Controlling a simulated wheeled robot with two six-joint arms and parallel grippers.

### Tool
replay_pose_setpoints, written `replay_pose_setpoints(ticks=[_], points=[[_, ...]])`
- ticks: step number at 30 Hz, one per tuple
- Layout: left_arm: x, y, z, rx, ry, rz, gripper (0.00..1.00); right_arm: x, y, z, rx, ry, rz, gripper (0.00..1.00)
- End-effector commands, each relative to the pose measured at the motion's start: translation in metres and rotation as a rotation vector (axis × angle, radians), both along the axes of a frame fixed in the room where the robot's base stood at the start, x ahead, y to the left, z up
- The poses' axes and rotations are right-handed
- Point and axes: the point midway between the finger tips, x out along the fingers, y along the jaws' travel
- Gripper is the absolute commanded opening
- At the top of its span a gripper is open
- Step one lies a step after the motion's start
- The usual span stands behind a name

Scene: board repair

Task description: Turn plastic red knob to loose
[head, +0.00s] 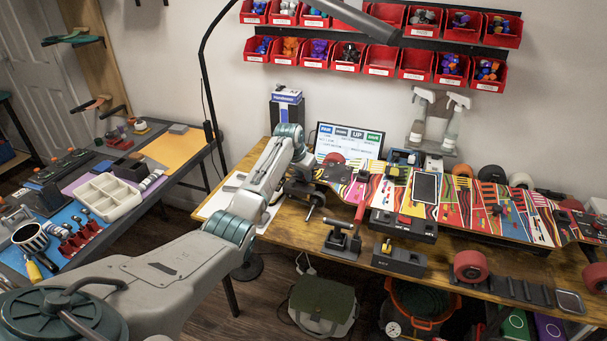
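Several small red parts are in the head view, and I cannot tell for sure which is the plastic red knob. One is a small red part (405,219) on the black box under the skateboard deck. My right gripper is out of view.
The patterned skateboard deck (470,205) spans the wooden table (285,228). A black box with a yellow part (387,245) and a red wheel (471,266) sit along the front. A screen (348,141) and spray bottles (457,112) stand behind. Red bins (381,60) hang on the wall.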

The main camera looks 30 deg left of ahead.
Motion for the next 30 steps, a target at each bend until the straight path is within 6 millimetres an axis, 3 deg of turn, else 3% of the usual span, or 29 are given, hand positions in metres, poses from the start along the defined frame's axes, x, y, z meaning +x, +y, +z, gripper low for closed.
replay_pose_setpoints(ticks=[13, 22, 30], points=[[0.0, -0.003, 0.004, -0.001, 0.0, 0.117, 0.0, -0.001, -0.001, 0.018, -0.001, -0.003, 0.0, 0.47], [0.001, -0.006, 0.004, -0.002, 0.001, 0.373, 0.0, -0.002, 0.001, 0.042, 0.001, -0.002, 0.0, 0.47], [0.003, -0.009, 0.002, -0.001, 0.0, 0.63, 0.0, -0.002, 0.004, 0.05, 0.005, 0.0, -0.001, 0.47]])
